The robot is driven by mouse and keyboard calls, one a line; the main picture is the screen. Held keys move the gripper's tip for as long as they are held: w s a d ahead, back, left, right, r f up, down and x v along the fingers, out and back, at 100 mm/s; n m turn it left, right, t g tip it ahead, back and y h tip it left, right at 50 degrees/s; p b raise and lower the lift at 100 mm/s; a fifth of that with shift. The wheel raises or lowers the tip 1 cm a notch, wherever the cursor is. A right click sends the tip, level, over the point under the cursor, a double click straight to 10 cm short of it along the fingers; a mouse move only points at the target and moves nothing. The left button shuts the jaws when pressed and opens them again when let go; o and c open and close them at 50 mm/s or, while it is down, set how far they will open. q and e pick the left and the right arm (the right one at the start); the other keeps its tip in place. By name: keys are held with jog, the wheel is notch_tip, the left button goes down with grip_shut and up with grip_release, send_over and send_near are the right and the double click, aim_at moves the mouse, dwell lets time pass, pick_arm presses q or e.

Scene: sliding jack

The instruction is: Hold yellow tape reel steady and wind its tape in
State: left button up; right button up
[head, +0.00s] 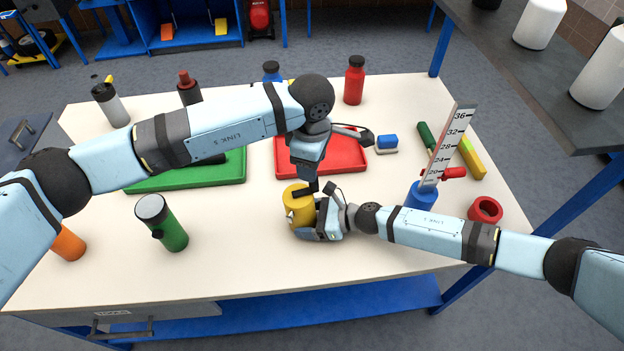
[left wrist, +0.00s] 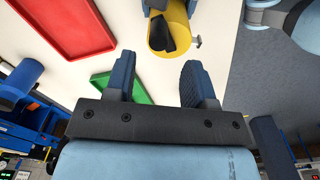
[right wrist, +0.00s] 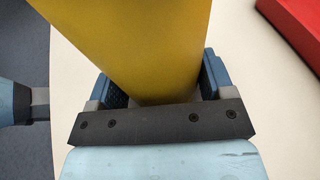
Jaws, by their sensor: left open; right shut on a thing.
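The yellow tape reel (head: 297,209) stands upright on the bench near its front middle, with a black crank (head: 303,190) on top. My right gripper (head: 314,220) is shut around the reel's body from the right; in the right wrist view the yellow body (right wrist: 135,45) fills the space between the fingers. My left gripper (head: 312,180) is open and empty, just above the reel and close to the crank. In the left wrist view the reel (left wrist: 183,15) and crank (left wrist: 160,33) lie beyond the open fingers (left wrist: 160,75). A small grey metal piece (left wrist: 197,41) sticks out from the reel's side.
A red tray (head: 345,172) lies behind the reel and a green tray (head: 190,182) behind left. A green flask (head: 168,228) stands to the left. To the right are an upright ruler (head: 452,140) in a blue base (head: 421,196) and a red ring (head: 485,210).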

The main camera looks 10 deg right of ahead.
aim_at(312, 189)
pick_arm(q)
notch_tip(312, 189, down, 7)
jog(key=shift+r, duration=0.2)
grip_shut()
